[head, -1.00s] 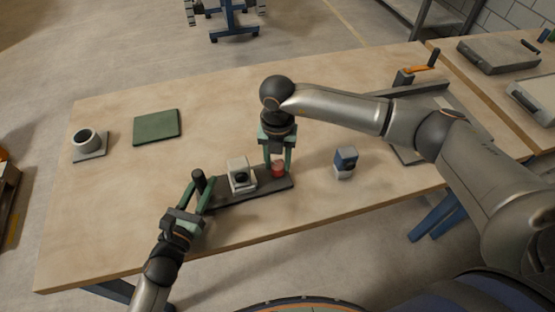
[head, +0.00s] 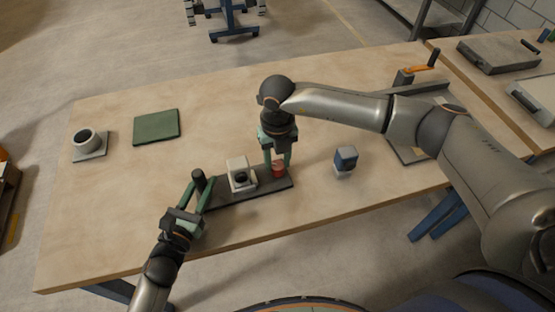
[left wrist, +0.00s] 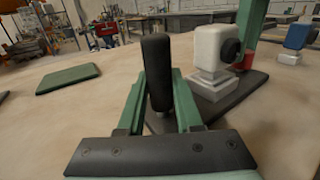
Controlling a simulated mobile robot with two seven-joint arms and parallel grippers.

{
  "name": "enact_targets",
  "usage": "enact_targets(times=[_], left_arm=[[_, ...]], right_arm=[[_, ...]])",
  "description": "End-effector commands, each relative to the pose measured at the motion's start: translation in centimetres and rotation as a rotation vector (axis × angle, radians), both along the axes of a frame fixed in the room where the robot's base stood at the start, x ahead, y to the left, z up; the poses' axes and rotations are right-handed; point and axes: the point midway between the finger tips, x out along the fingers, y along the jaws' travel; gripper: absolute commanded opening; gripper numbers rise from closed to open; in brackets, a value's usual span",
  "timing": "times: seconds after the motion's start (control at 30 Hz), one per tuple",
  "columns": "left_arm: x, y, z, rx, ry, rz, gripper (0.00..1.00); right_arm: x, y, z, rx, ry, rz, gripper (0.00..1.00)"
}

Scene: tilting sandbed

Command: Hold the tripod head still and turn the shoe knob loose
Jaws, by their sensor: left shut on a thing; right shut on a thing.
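The tripod head has a dark flat plate (head: 236,200) near the table's front edge, with a black upright handle (head: 198,178) at its left end. A white block (head: 237,164) with a black round part stands on the plate. The red shoe knob (head: 278,170) is at the plate's right end. My left gripper (head: 201,187) is shut on the black handle, which also shows upright between the green fingers in the left wrist view (left wrist: 157,72). My right gripper (head: 276,164) points down and is shut on the red knob, partly covering it.
A small blue and white block (head: 345,161) stands right of the plate. A green mat (head: 157,126) and a grey cup-like part (head: 86,140) on a base lie at the left. A grey fixture (head: 408,150) is partly hidden behind my right arm. The table's middle left is clear.

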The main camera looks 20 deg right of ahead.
Motion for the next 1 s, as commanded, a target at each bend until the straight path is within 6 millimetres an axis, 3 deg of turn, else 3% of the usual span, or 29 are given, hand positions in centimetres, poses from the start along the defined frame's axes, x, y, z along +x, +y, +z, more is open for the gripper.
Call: enact_targets(times=[1.0], left_arm=[[0.01, 0.07, -0.09, 0.002, 0.002, 0.002, 0.0]], right_arm=[[0.04, 0.02, 0.08, 0.0, -0.002, 0.966, 0.0]])
